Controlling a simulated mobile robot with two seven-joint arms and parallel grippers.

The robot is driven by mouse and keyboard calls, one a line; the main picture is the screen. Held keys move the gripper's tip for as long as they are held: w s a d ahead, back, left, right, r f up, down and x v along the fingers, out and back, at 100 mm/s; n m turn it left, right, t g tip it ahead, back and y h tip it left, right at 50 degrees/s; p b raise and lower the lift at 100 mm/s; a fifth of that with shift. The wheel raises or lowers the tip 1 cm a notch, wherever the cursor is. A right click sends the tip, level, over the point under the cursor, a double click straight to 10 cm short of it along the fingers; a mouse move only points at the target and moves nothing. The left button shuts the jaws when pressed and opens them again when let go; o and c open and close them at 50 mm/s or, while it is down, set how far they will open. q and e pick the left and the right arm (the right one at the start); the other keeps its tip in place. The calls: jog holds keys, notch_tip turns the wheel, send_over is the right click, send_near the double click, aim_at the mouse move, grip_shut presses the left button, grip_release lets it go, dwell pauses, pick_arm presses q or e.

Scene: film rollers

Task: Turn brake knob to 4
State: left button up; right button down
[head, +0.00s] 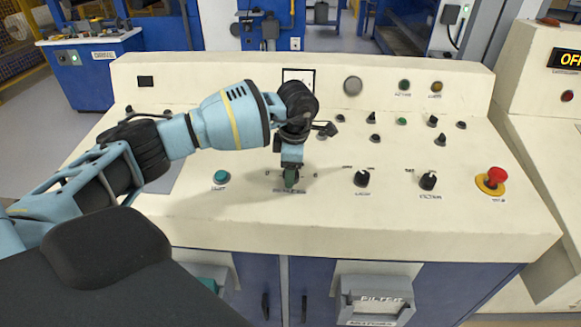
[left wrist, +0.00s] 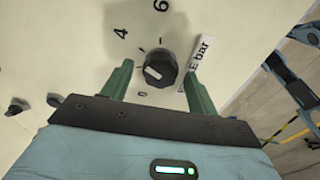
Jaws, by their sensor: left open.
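The brake knob (left wrist: 161,68) is black and round with a pale pointer mark on its lower left side in the left wrist view. My left gripper (left wrist: 159,76) is open, with one green finger on each side of the knob. I cannot tell whether either finger touches it. In the head view my left gripper (head: 291,178) points down at the panel and hides the knob. My right gripper is not in view.
The cream control panel (head: 330,220) carries two black knobs (head: 362,178) (head: 428,181) to the right and a red emergency button (head: 494,178) farther right. A teal button (head: 221,177) is to the left. Small switches (head: 371,118) stand behind.

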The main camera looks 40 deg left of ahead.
pick_arm(q)
jog(key=shift+r, duration=0.1)
jog(key=r, duration=0.5)
jog(key=d+r, duration=0.1)
jog(key=r, duration=0.1)
jog(key=shift+s+r, duration=0.2)
jog(key=shift+r, duration=0.1)
